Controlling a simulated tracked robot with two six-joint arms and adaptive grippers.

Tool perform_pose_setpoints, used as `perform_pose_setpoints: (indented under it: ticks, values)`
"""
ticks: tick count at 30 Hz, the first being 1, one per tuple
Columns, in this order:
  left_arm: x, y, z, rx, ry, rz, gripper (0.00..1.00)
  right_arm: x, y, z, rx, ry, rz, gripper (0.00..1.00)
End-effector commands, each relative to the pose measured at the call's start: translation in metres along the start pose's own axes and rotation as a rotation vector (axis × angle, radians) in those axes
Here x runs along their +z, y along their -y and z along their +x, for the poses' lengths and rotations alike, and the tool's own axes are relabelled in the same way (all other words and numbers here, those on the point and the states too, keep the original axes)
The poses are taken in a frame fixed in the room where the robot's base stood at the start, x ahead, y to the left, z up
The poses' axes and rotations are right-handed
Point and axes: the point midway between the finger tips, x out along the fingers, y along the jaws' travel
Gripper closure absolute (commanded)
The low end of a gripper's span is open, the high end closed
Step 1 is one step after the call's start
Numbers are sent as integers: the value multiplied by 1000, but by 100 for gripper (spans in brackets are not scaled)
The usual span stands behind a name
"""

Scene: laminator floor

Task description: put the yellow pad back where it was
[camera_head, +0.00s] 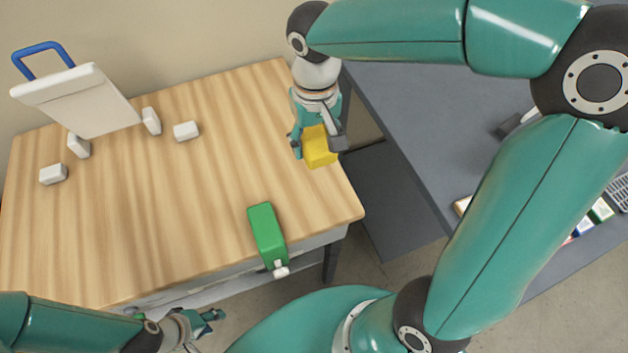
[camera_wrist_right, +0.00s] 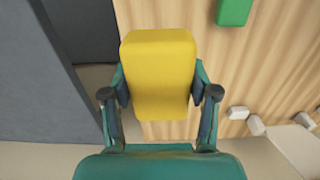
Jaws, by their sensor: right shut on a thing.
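The yellow pad (camera_head: 318,147) is a block held between the fingers of my right gripper (camera_head: 318,146), near the right edge of the wooden table. In the right wrist view the yellow pad (camera_wrist_right: 159,75) sits upright between both fingertips (camera_wrist_right: 160,93), which press its sides. Whether its underside touches the table I cannot tell. My left gripper (camera_head: 208,330) is low at the front, below the table's front edge; its fingers look spread and empty, partly cut off by the frame.
A green block (camera_head: 267,235) lies at the table's front edge. A white board with a blue handle (camera_head: 75,98) stands at the back left, with several small white blocks (camera_head: 186,131) around it. The wooden table's middle (camera_head: 170,200) is clear. A grey table (camera_head: 420,110) stands to the right, past a gap.

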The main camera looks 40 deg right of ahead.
Motion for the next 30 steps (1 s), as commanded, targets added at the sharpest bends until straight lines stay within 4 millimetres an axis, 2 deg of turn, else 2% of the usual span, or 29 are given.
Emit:
perform_pose_setpoints:
  ticks: [1, 6, 12, 20, 27, 30]
  values:
    - [0, 0, 0, 0, 0, 0, 60, 2, -2, 16, 2, 8, 3, 73]
    - [0, 0, 1, 0, 0, 0, 60, 2, -3, 62, 3, 9, 6, 73]
    - [0, 0, 2, 0, 0, 0, 60, 2, -4, 106, 2, 6, 8, 73]
    - [0, 1, 2, 0, -1, 0, 60, 1, -4, 126, 1, 2, 9, 73]
    - [0, 2, 4, 0, -1, 0, 60, 1, -4, 159, 1, 4, 10, 73]
    - [0, 2, 4, 0, -1, 0, 60, 1, -4, 164, 0, 2, 9, 73]
